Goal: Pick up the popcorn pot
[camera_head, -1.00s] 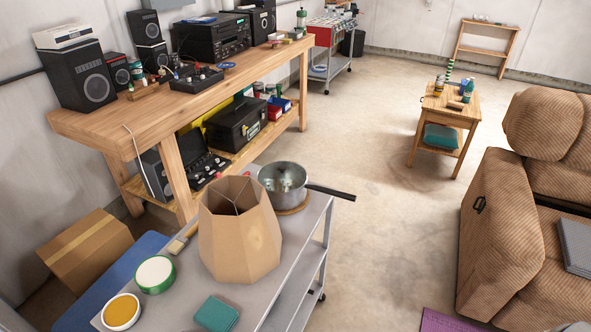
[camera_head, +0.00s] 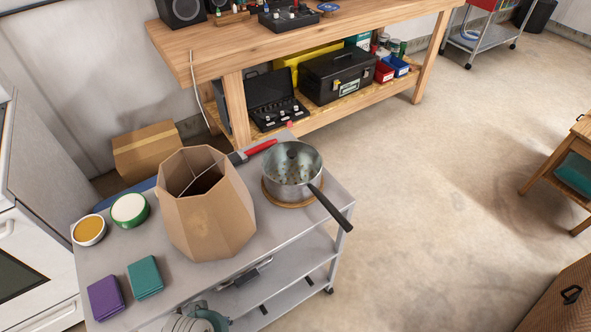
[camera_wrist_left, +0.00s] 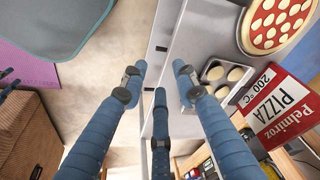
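The popcorn pot (camera_head: 292,172) is a metal saucepan with a long dark handle (camera_head: 331,208). It stands upright on a round wooden trivet (camera_head: 270,196) at the right end of the grey cart's top, in the head view. Its handle points toward the lower right, past the cart's edge. Several small specks show inside it. My left gripper (camera_wrist_left: 158,84) shows in the left wrist view with its blue fingers spread and nothing between them. The pot is not seen in that view. My right gripper is not in view.
A red-handled tool (camera_head: 258,148) lies behind. Two bowls and two small cloth-like packs sit at left. The wooden workbench (camera_head: 300,38) stands behind.

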